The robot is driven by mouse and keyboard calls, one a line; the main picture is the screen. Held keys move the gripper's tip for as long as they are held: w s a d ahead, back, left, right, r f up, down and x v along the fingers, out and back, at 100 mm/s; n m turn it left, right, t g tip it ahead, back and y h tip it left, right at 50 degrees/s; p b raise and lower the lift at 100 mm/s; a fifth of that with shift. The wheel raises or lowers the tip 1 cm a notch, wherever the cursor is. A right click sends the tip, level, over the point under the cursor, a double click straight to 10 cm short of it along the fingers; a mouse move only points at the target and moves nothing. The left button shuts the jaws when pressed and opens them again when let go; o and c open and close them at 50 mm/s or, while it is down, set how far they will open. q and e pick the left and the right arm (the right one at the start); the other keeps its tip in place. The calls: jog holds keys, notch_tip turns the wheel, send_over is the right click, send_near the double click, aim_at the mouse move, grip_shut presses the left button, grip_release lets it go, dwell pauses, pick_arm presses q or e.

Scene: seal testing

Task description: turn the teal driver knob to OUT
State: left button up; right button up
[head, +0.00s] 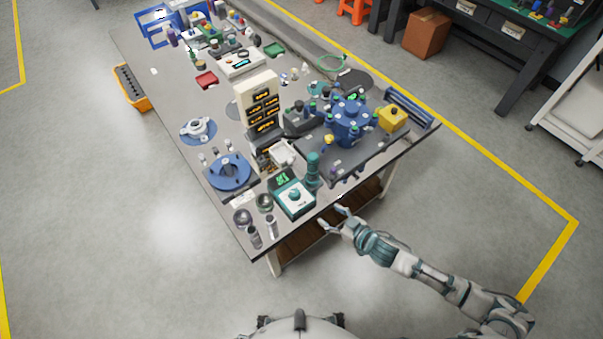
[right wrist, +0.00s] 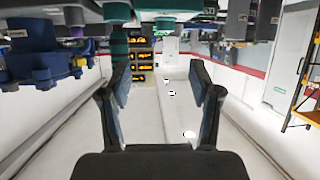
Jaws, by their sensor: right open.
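The teal driver knob (head: 293,195) sits on the pale top face of a small teal-edged box (head: 306,208) at the near corner of the workbench. A green display (head: 282,179) stands just behind it. The knob's pointer direction and the labels are too small to read. My right gripper (head: 331,217) is open and empty, just off the bench's near edge, to the right of and below the box, not touching it. In the right wrist view, its two dark fingers (right wrist: 160,85) are spread with nothing between them. My left gripper is not in view.
A teal upright cylinder (head: 313,170) stands beside the box. Metal cylinders (head: 271,226) and round pieces stand to its left. A blue multi-armed fixture (head: 350,120) and yellow block (head: 393,117) are farther right. The floor around my right arm is clear.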

send_near(298, 195)
jog(key=shift+w+a+f+b, duration=0.25)
jog(key=shift+w+a+b, duration=0.25)
jog(key=shift+a, duration=0.4)
jog(key=x, duration=0.4)
jog(key=b+x, duration=0.1)
jog(key=x, duration=0.3)
jog(key=shift+w+d+f, duration=0.2)
jog(key=shift+d, duration=0.1)
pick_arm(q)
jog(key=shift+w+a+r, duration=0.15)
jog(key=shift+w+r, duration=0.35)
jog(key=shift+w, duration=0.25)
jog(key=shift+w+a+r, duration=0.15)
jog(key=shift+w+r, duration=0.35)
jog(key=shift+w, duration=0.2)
pick_arm(e)
jog(key=shift+w+a, duration=0.15)
jog(key=shift+a, duration=0.35)
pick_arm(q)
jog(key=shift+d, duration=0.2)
pick_arm(e)
jog(key=shift+d+f, duration=0.1)
jog(key=shift+d, duration=0.25)
jog(key=c, duration=1.1)
